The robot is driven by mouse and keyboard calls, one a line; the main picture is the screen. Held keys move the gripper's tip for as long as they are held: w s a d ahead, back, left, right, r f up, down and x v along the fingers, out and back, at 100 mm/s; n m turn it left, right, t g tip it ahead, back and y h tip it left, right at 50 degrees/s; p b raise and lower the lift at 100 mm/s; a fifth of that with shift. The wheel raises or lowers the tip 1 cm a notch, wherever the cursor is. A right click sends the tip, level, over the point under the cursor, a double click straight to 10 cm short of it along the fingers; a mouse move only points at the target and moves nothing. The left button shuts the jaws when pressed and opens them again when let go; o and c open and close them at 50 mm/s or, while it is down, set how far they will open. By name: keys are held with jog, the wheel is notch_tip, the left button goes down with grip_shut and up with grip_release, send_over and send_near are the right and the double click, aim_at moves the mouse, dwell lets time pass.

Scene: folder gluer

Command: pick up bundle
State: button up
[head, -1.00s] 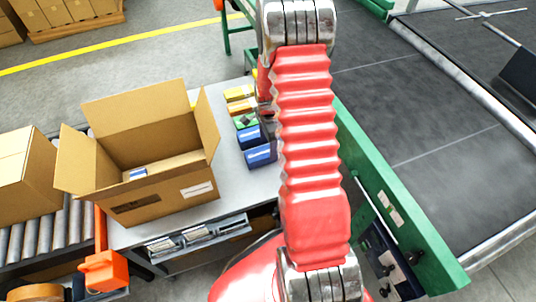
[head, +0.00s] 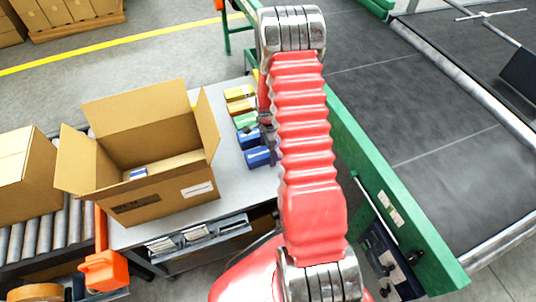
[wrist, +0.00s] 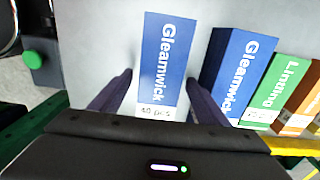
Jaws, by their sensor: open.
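A blue "Gleamwick" bundle (wrist: 164,58) lies between the two fingers of my gripper (wrist: 160,80) in the wrist view. My gripper is open, with a finger on either side of it and a visible gap on both sides. In the head view this looks like the nearest blue bundle (head: 259,157) of the row. A second blue Gleamwick bundle (wrist: 237,70) is just right of the right finger, and a green "Linning" bundle (wrist: 283,95) is beyond it. My arm partly hides the row in the head view.
An open cardboard box (head: 160,190) with a blue item inside stands left of the row on the grey table (head: 222,180). Orange and yellow bundles (head: 240,92) lie farther along. A green machine frame (head: 390,190) and dark conveyor belt (head: 430,120) are on the right.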

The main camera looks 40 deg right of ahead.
dwell(0.4)
jog(key=c, duration=1.3)
notch_tip(320, 180, up, 10)
jog(key=shift+r, duration=0.1)
dwell(0.7)
